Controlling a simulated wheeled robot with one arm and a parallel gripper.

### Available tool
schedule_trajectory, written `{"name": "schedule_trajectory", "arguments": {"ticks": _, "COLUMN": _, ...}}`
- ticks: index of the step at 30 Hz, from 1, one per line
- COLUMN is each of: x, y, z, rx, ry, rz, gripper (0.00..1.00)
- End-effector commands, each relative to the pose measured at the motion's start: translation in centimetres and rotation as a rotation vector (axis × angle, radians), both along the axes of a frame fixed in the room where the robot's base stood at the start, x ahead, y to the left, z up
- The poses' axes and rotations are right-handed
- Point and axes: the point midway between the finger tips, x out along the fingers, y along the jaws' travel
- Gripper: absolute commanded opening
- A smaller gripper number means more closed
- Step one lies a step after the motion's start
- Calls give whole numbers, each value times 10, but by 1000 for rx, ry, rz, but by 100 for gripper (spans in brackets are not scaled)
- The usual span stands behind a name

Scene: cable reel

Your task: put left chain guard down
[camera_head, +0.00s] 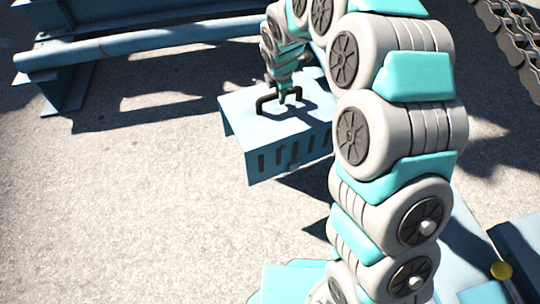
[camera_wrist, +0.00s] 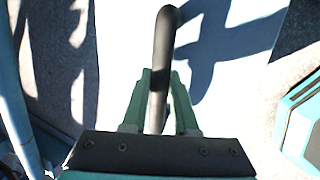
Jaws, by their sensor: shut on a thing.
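The chain guard (camera_head: 243,118) is a blue, box-like sheet cover with slots along its front side and a dark handle (camera_head: 264,103) on top. It is near the middle of the head view. My gripper (camera_head: 289,96) is shut on this handle from above. In the wrist view the green fingers of my gripper (camera_wrist: 161,98) close on both sides of the dark handle bar (camera_wrist: 164,40), over the guard's pale top (camera_wrist: 122,60). The guard looks about level. I cannot tell whether its lower edges touch the ground. My arm covers its right end.
A blue frame with a long round pipe (camera_head: 135,46) stands behind, at upper left. Chains (camera_head: 510,38) hang at upper right. The grey ground (camera_head: 120,220) at left and front is clear. The pipe also shows at the left of the wrist view (camera_wrist: 16,120).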

Motion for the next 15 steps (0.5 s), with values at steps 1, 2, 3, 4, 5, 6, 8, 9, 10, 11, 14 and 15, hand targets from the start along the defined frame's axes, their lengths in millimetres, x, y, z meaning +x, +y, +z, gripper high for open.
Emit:
{"name": "schedule_trajectory", "arguments": {"ticks": 1, "x": -10, "y": -1, "z": -21, "rx": -2, "ry": 7, "rz": 23, "gripper": 0}}
{"name": "schedule_trajectory", "arguments": {"ticks": 2, "x": -14, "y": -1, "z": -31, "rx": -2, "ry": 6, "rz": 37, "gripper": 0}}
{"name": "schedule_trajectory", "arguments": {"ticks": 3, "x": -19, "y": -1, "z": -43, "rx": -2, "ry": 4, "rz": 56, "gripper": 0}}
{"name": "schedule_trajectory", "arguments": {"ticks": 4, "x": -25, "y": -1, "z": -53, "rx": -4, "ry": 6, "rz": 69, "gripper": 0}}
{"name": "schedule_trajectory", "arguments": {"ticks": 5, "x": -30, "y": -1, "z": -62, "rx": -3, "ry": 5, "rz": 82, "gripper": 0}}
{"name": "schedule_trajectory", "arguments": {"ticks": 6, "x": -36, "y": -1, "z": -72, "rx": -3, "ry": 6, "rz": 97, "gripper": 0}}
{"name": "schedule_trajectory", "arguments": {"ticks": 8, "x": -44, "y": 0, "z": -86, "rx": -1, "ry": 3, "rz": 119, "gripper": 0}}
{"name": "schedule_trajectory", "arguments": {"ticks": 9, "x": -51, "y": -1, "z": -95, "rx": -4, "ry": 7, "rz": 131, "gripper": 0}}
{"name": "schedule_trajectory", "arguments": {"ticks": 10, "x": -55, "y": 0, "z": -100, "rx": -4, "ry": 6, "rz": 139, "gripper": 0}}
{"name": "schedule_trajectory", "arguments": {"ticks": 11, "x": -58, "y": 0, "z": -104, "rx": -2, "ry": 3, "rz": 147, "gripper": 0}}
{"name": "schedule_trajectory", "arguments": {"ticks": 14, "x": -68, "y": 1, "z": -116, "rx": -2, "ry": 4, "rz": 165, "gripper": 0}}
{"name": "schedule_trajectory", "arguments": {"ticks": 15, "x": -71, "y": 1, "z": -119, "rx": -2, "ry": 3, "rz": 169, "gripper": 0}}
